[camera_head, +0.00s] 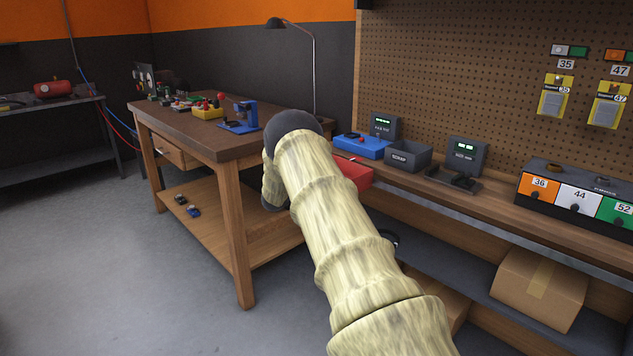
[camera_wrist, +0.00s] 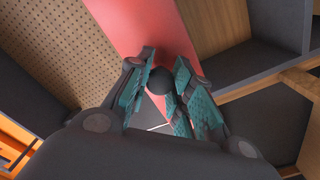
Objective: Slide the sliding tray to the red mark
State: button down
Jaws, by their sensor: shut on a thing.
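In the wrist view my gripper (camera_wrist: 165,62) has its teal-padded fingers on either side of a dark round knob (camera_wrist: 160,80), closed on it. A red surface (camera_wrist: 130,30) lies behind the knob. In the head view a red box-like piece (camera_head: 353,172) shows at the bench edge, partly hidden by my arm. I cannot tell for certain whether this is the sliding tray. My gripper is hidden behind my arm there. No separate red mark can be made out.
A blue tray-like piece (camera_head: 362,147), a grey scrap bin (camera_head: 407,157) and a display device (camera_head: 466,157) stand on the right bench. A wooden table (camera_head: 170,125) stands left. The floor (camera_head: 110,270) at left is clear.

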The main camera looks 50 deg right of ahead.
jog(key=shift+w+r, duration=0.3)
jog(key=shift+r, duration=0.05)
jog(key=c, duration=1.5)
grip_release()
jog(key=o, duration=0.3)
jog(key=shift+w+f, duration=0.2)
jog(key=shift+f, duration=0.1)
jog(key=shift+s, duration=0.1)
jog(key=shift+s, duration=0.1)
jog(key=w+a, duration=0.2)
jog(key=a, duration=0.9)
jog(key=shift+a, duration=0.35)
jog(key=shift+w+a, duration=0.1)
